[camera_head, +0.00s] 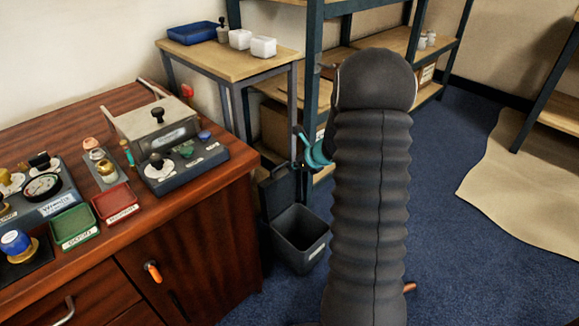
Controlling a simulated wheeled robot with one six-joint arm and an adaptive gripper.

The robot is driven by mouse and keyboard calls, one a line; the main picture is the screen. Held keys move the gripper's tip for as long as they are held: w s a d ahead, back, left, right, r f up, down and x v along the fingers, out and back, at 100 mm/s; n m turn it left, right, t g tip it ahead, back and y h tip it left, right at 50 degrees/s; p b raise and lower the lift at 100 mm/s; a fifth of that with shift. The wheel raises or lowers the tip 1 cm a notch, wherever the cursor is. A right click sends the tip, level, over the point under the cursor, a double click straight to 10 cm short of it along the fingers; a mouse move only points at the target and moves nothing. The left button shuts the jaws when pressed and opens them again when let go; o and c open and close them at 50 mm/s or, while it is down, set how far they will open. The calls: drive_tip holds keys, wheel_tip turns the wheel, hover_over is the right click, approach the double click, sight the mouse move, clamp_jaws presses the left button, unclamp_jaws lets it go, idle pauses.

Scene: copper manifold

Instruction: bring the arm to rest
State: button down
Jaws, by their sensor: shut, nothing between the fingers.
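My arm (372,200) stands upright in the right middle of the head view, covered in a dark ribbed sleeve with a rounded top. A teal and black part (318,153) sticks out to the left from behind the arm, in front of the shelf post.
A wooden cabinet (190,235) at left bears a gauge unit (42,186), a green tray (73,226), a red tray (116,203) and a lidded device (155,125). A grey bin (300,240) stands beside it. Shelving (315,90) stands behind.

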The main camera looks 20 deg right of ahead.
drive_tip(key=s+d+r+p, duration=0.1)
drive_tip(key=s+r, duration=0.3)
drive_tip(key=r, duration=0.3)
drive_tip(key=shift+d+r, duration=0.3)
drive_tip(key=shift+n, duration=0.3)
drive_tip(key=s+a+n+g, duration=0.5)
drive_tip(key=s+a+n, duration=0.3)
drive_tip(key=s+n, duration=0.65)
drive_tip(key=s+a+r+n+t+h, duration=0.1)
drive_tip(key=s+a+r+n, duration=0.4)
drive_tip(key=s+r+n, duration=0.3)
drive_tip(key=s+a+r+n+t+h, duration=0.1)
drive_tip(key=s+a+r+n+h, duration=0.1)
drive_tip(key=s+a+r+n, duration=0.4)
drive_tip(key=s+r+n, duration=0.1)
drive_tip(key=s+n, duration=0.2)
drive_tip(key=shift+s+a+r, duration=0.25)
drive_tip(key=shift+a+r, duration=0.05)
drive_tip(key=shift+r, duration=0.05)
